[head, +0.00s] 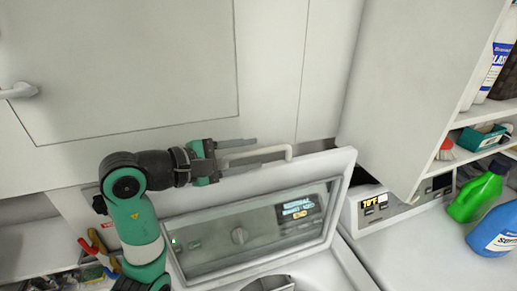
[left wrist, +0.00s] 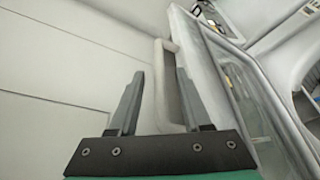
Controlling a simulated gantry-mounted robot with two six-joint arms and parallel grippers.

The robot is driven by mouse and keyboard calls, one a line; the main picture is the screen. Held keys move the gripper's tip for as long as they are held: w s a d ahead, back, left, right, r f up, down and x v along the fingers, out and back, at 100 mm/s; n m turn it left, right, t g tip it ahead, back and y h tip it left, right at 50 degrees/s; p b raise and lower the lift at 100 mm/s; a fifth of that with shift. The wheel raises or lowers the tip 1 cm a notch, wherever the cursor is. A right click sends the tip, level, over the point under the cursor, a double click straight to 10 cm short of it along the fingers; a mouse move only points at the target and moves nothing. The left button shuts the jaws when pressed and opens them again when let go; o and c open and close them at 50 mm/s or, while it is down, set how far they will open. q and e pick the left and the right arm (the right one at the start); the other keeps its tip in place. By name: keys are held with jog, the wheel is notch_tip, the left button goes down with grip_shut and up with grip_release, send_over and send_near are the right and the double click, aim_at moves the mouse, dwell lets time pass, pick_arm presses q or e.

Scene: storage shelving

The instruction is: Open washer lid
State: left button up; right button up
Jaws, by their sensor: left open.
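The washer lid (head: 345,172) stands raised and tilted back, with a glass panel (head: 250,235) facing me. Part of the washer's opening (head: 270,284) shows below it. A pale bar handle (head: 275,151) sits at the lid's upper edge. My left gripper (head: 256,152) is open at this handle, its fingers pointing right. In the left wrist view the handle (left wrist: 161,90) lies between the two spread fingers (left wrist: 160,76), beside the lid (left wrist: 203,80). Whether a finger touches it, I cannot tell. My right gripper is not in view.
A pale cabinet door (head: 130,60) with a lever handle (head: 20,90) is behind. Tools (head: 97,250) lie at left.

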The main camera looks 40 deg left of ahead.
pick_arm(q)
jog(key=shift+x, duration=1.5)
jog(key=shift+c, duration=0.2)
grip_shut()
